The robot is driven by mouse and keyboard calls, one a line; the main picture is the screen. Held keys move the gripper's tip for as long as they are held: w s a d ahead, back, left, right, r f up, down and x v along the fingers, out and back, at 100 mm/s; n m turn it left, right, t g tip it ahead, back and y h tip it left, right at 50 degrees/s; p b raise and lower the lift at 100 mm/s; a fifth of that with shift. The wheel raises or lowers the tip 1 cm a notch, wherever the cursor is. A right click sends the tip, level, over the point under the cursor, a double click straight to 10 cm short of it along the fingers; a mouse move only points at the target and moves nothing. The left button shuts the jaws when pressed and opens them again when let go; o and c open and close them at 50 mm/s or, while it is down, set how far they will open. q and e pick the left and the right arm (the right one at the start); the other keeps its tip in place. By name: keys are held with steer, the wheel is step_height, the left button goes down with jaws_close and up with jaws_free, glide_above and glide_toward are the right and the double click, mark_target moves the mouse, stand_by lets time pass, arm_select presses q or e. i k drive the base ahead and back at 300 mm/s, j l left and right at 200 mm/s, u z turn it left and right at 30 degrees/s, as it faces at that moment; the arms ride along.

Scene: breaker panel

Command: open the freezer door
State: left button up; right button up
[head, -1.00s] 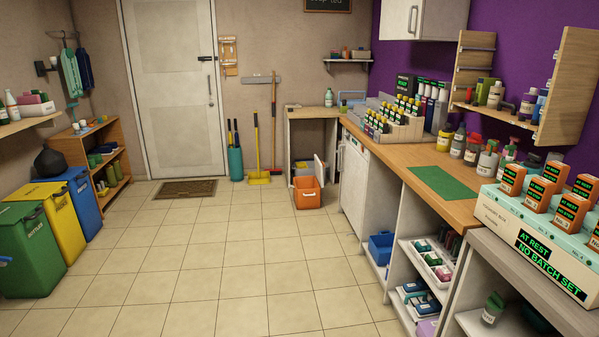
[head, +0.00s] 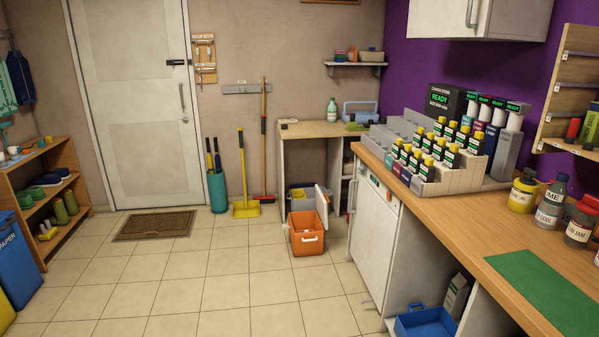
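A white under-counter appliance (head: 373,232) stands beneath the wooden counter at the right of the middle. Its front door is shut, with a vertical handle (head: 352,196) near its left edge. I see no label that names it a freezer. Neither of my grippers is in view.
An orange box (head: 306,236) stands on the floor ahead of the appliance, by a small desk (head: 300,130). A blue bin (head: 427,322) sits below the counter at the lower right. A doormat (head: 155,225) lies by the white room door (head: 135,110). The tiled floor in the middle is clear.

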mark_target(374, 227)
steer(key=i+z, duration=0.1)
steer(key=i, duration=0.5)
steer(key=i+j+z, duration=0.15)
steer(key=i, duration=0.45)
steer(key=i+j+z, duration=0.1)
steer(key=i, duration=0.55)
steer(key=j, duration=0.05)
